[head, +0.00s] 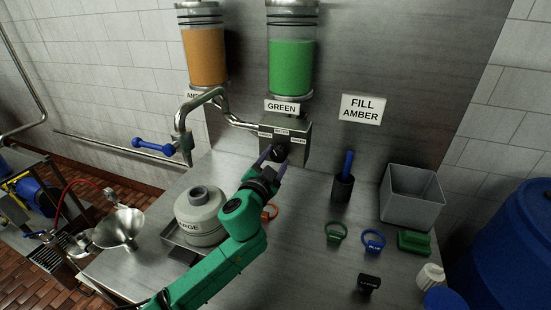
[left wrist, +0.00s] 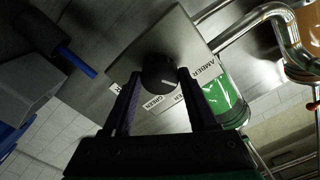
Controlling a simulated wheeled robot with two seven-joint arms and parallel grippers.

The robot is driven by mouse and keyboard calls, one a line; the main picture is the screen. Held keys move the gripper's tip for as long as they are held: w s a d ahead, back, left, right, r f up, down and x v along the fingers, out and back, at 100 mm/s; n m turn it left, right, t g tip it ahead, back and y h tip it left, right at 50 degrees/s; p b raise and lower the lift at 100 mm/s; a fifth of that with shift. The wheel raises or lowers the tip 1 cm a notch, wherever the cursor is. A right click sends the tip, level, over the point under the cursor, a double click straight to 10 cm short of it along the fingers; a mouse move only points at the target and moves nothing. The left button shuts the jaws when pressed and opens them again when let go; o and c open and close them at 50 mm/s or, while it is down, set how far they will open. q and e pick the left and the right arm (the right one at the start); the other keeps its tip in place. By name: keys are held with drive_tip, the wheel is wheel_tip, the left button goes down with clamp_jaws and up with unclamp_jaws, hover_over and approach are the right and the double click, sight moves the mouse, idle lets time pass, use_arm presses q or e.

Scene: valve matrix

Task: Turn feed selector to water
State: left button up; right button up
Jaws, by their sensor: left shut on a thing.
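The feed selector is a grey metal box (head: 297,132) on the steel back panel, with a dark round knob (left wrist: 158,72) on its front face. Small white labels sit around the knob. My right gripper is not in view.
Amber (head: 205,55) and green (head: 291,66) tanks hang above, with a bent pipe and blue-handled valve (head: 155,147) at left. A grey bin (head: 411,198), dark cup (head: 342,188) and loose tags lie right.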

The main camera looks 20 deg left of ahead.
use_arm(q)
drive_tip(key=m+p, duration=0.1)
drive_tip(key=m, duration=0.4)
drive_tip(key=shift+m, duration=0.3)
idle(0.4)
drive_tip(key=o, duration=1.4)
drive_tip(key=shift+c, duration=0.2)
drive_tip(key=s+a+b, duration=0.1)
drive_tip(key=s+b, duration=0.3)
drive_tip(key=s, duration=1)
drive_tip(key=shift+s, duration=0.25)
